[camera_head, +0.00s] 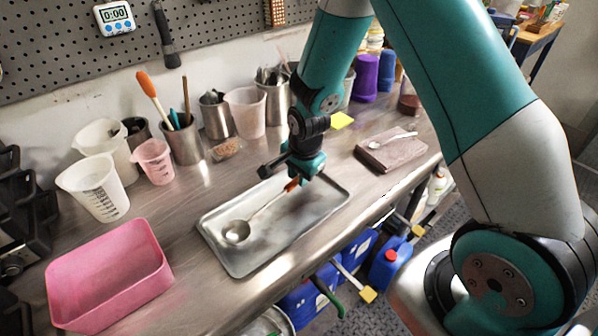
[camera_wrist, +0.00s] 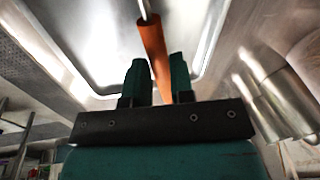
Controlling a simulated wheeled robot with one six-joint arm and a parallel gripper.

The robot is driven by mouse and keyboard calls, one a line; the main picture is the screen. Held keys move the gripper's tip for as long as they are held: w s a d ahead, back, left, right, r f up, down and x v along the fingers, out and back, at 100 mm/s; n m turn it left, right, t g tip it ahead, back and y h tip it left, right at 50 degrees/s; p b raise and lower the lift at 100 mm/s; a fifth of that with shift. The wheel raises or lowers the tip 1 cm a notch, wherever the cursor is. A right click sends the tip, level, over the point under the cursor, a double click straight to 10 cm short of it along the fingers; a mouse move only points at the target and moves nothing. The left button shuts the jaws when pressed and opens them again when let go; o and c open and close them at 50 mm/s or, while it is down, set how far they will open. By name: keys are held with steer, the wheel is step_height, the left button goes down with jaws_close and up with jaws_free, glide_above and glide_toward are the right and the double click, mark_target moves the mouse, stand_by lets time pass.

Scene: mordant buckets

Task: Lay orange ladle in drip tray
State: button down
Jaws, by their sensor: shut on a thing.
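The orange ladle (camera_head: 238,230) has a round metal bowl, a thin metal shaft and an orange handle end. It lies over the grey metal drip tray (camera_head: 246,266), its bowl toward the tray's left part and its handle toward the upper right. I cannot tell whether the bowl touches the tray floor. My gripper (camera_head: 294,182) is above the tray's right half, shut on the orange handle. In the wrist view the orange handle (camera_wrist: 154,45) runs between the two fingers of my gripper (camera_wrist: 160,75), with the tray (camera_wrist: 95,40) behind it.
A pink bin (camera_head: 110,275) stands left of the tray. Measuring jugs (camera_head: 95,188) and metal cups of utensils (camera_head: 183,143) line the wall. A slab with a white spoon (camera_head: 390,150) lies to the right. The bench's front edge runs close to the tray.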

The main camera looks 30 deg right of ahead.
steer(key=shift+f, duration=0.55)
steer(key=c, duration=0.9)
jaws_free()
steer(key=s+r+b, duration=0.1)
steer(key=r, duration=0.7)
steer(key=s+r+b, duration=0.1)
steer(key=s+r, duration=0.1)
steer(key=r, duration=0.7)
steer(key=shift+s, duration=0.25)
steer(key=shift+r, duration=0.1)
steer(key=s+a+r+n+y, duration=0.1)
steer(key=s+a+r+n, duration=0.1)
steer(key=s+a+n, duration=0.2)
steer(key=s+a+r+n+g+y, duration=0.1)
steer(key=s+a+n, duration=0.3)
steer(key=s+n, duration=0.6)
steer(key=s+a+r+n+g+y, duration=0.1)
steer(key=s+a+r+n+y, duration=0.1)
steer(key=s+n, duration=0.5)
steer(key=shift+a+r, duration=0.55)
steer(key=shift+a, duration=0.55)
